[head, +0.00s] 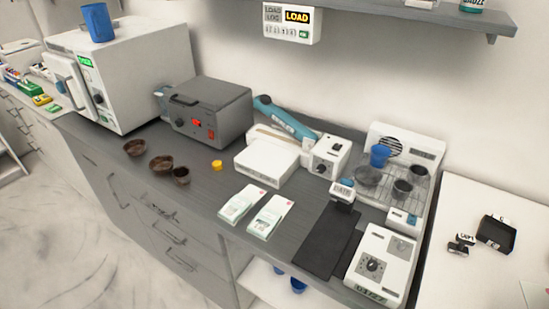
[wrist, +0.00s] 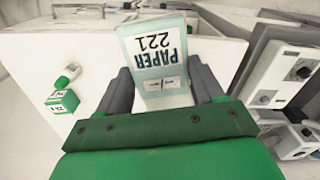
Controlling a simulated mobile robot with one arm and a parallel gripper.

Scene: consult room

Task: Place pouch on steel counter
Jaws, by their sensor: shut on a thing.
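In the wrist view a pale pouch (wrist: 160,52) printed "PAPER 221" sits between the two dark fingers of my gripper (wrist: 162,84). The gripper is shut on it, and the fingers hide part of its lower sides. The grey steel counter (head: 207,192) runs across the head view. Two white-and-green pouches, one on the left (head: 241,203) and one on the right (head: 270,216), lie flat side by side near its front edge. My gripper is not seen in the head view.
A grey box device (head: 215,112), white sealer (head: 268,162) and white oven-like unit (head: 125,75) stand along the back. Brown bowls (head: 162,164) and a yellow cap (head: 216,164) lie left of the pouches. A black mat (head: 332,238) lies right. Some counter is bare between.

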